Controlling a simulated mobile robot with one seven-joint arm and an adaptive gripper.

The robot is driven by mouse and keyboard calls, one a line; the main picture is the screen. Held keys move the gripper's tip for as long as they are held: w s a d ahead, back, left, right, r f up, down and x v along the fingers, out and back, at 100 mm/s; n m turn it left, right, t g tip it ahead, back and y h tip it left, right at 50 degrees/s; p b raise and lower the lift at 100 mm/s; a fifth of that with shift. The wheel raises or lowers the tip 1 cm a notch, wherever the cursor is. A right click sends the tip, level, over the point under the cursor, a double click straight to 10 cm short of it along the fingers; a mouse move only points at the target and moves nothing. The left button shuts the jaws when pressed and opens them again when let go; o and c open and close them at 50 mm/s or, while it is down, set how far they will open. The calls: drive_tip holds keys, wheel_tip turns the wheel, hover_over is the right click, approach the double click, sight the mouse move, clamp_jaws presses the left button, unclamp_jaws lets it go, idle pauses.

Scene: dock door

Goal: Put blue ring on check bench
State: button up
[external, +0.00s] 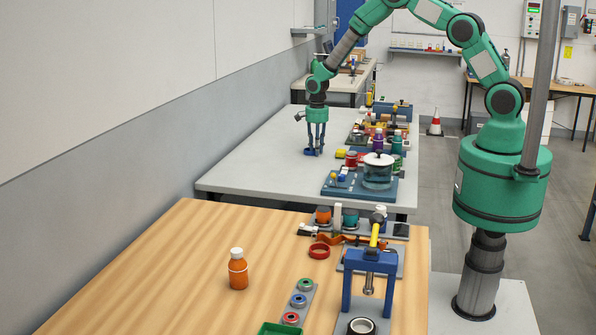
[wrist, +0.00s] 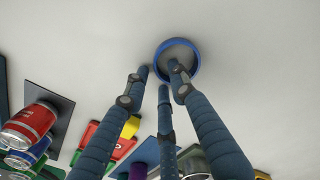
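The blue ring (external: 308,153) is at the fingertips of my gripper (external: 315,152), over the pale grey bench (external: 260,155). In the wrist view the blue ring (wrist: 196,62) appears as a full circle against the pale top. There, the right fingertip of my gripper (wrist: 160,72) overlaps the ring's inside, and the left fingertip is outside its left edge. A third finger is below the ring. A gap shows between the fingertips, and I see no clear grip on the ring wall. Whether the ring touches the bench is unclear. Which surface is named the check bench is not marked.
A blue tray with a glass pot (external: 377,171) stands right of my gripper, among several jars and fixtures along the bench's right side. The grey bench's left part is clear.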

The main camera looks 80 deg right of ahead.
drive_tip(key=shift+r, duration=0.15)
wheel_tip(320, 180, up, 12)
drive_tip(key=shift+p, duration=0.35)
idle(0.4)
idle(0.5)
